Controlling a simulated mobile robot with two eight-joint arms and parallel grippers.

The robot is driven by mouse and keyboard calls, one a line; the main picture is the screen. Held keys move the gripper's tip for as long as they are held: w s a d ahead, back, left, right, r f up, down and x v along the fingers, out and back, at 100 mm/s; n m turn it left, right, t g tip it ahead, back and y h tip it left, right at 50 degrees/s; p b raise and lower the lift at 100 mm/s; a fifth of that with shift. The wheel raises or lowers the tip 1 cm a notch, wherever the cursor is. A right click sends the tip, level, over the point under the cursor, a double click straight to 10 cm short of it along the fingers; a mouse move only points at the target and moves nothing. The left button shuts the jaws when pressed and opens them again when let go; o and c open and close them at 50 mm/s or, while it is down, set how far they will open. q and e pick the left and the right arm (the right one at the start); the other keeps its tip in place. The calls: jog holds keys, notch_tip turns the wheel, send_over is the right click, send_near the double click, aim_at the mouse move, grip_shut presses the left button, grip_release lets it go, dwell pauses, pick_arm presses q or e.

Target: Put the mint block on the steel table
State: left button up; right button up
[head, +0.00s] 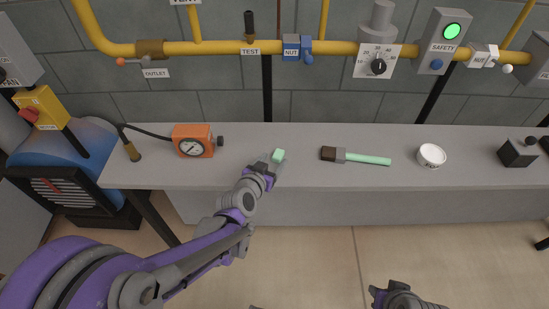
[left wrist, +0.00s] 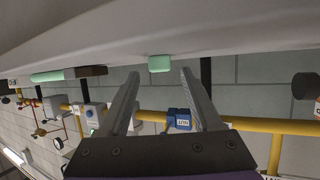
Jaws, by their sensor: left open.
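The mint block (head: 278,155) sits on the steel table (head: 235,177), left of the middle of its top. In the left wrist view, which is upside down, the mint block (left wrist: 160,63) shows ahead between the fingertips, against the table surface (left wrist: 230,35).
An orange gauge box (head: 193,140) stands left of the block. A brush with a mint handle (head: 368,159), a white bowl (head: 431,156) and a dark box (head: 517,152) are to the right. Yellow pipes (head: 220,47) run along the wall behind.

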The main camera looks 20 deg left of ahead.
pick_arm(q)
jog(key=s+a+n+g+y+p, duration=0.1)
jog(key=s+g, duration=0.7)
jog(key=s, duration=1.9)
jog(key=shift+a+g+p, duration=0.2)
jog(key=shift+g+p, duration=0.1)
jog(key=shift+p, duration=0.25)
jog(key=shift+s+r, duration=0.1)
jog(key=shift+r, duration=0.05)
